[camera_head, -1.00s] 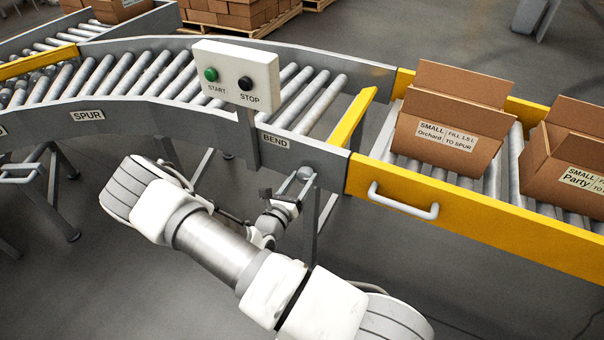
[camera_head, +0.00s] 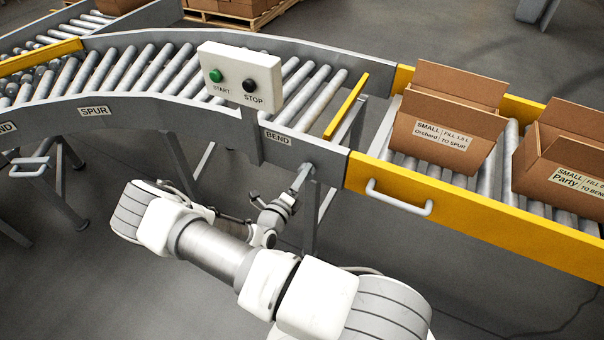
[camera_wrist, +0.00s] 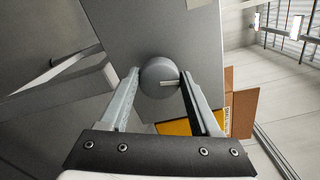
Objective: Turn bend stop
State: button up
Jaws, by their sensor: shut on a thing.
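The bend stop is a yellow bar (camera_head: 347,105) across the rollers at the right end of the bend, in the head view. It shows as a thin strip. A round grey knob (camera_wrist: 160,72) with a pale pointer mark sits on a grey face in the wrist view. My gripper (camera_wrist: 160,86) has one finger on each side of the knob and is shut on it. In the head view my gripper (camera_head: 292,192) is below the BEND label (camera_head: 278,137), at the conveyor's near side; the knob is hard to make out there.
A control box (camera_head: 240,78) with a green START button and a black STOP button stands above the bend's side rail. An open carton (camera_head: 445,125) labelled Orchard and another carton (camera_head: 562,160) labelled Party stand on the yellow-sided conveyor (camera_head: 480,225) at right.

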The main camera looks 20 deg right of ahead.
jog(key=shift+n, duration=1)
jog(key=shift+f, duration=0.1)
jog(key=o, duration=1.4)
jog(key=p+v, duration=0.2)
jog(key=v, duration=1.5)
jog(key=shift+s+a, duration=0.2)
